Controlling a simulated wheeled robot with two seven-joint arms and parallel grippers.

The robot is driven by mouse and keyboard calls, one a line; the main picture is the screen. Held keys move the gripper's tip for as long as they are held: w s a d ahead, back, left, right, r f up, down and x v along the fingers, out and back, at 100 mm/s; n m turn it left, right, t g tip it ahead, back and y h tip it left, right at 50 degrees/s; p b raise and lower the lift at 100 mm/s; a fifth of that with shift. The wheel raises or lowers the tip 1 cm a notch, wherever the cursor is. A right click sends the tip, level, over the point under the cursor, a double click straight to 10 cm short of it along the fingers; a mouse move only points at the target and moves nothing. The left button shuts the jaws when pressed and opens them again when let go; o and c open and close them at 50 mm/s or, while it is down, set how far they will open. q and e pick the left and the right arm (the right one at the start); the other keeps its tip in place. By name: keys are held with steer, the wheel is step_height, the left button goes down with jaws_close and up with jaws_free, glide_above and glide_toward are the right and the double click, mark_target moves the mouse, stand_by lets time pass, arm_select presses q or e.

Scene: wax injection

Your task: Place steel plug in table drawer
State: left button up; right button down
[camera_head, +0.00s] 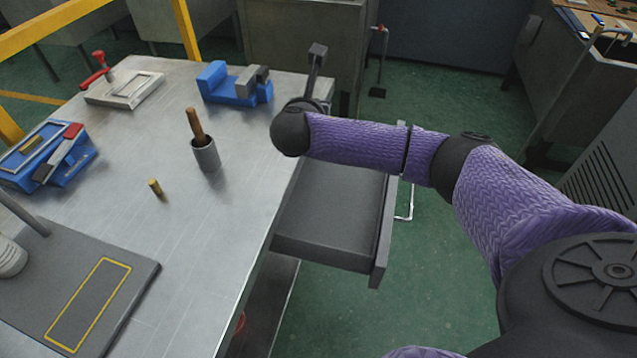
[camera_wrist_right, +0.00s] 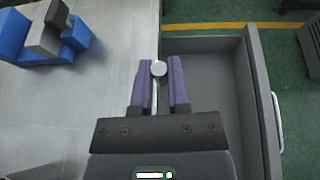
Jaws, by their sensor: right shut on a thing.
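The steel plug (camera_wrist_right: 159,69) shows in the right wrist view as a small round silver end with a thin shank. My right gripper (camera_wrist_right: 159,78) is shut on it, with one purple finger on each side. The plug appears over the boundary between the table edge and the drawer. The grey table drawer (camera_head: 325,222) is pulled open at the table's right side, and its tray looks empty. It also shows in the right wrist view (camera_wrist_right: 213,78), right of the gripper. In the head view my right arm hides the gripper and plug. My left gripper is out of view.
On the metal table (camera_head: 190,240) stand a steel cup (camera_head: 206,156) with a wooden handle in it, a small brass cylinder (camera_head: 155,187), a blue vise (camera_head: 236,88), a blue fixture (camera_head: 45,157), a clamp frame (camera_head: 124,90) and a grey base plate (camera_head: 40,290).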

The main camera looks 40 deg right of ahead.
steer(key=d+m, duration=0.1)
steer(key=d, duration=0.2)
steer(key=b, duration=0.8)
glide_above(328, 174)
steer(key=shift+g, duration=0.4)
step_height(328, 174, down, 14)
steer(key=shift+d+r, duration=0.1)
steer(key=shift+f+b, duration=0.3)
steer(key=shift+f, duration=0.05)
step_height(328, 174, down, 4)
steer(key=shift+b, duration=1.25)
steer(key=shift+r, duration=0.25)
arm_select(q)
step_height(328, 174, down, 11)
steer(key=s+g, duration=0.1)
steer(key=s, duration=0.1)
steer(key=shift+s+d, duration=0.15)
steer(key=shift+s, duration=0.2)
arm_select(e)
steer(key=c, duration=0.6)
jaws_free()
steer(key=shift+f, duration=0.1)
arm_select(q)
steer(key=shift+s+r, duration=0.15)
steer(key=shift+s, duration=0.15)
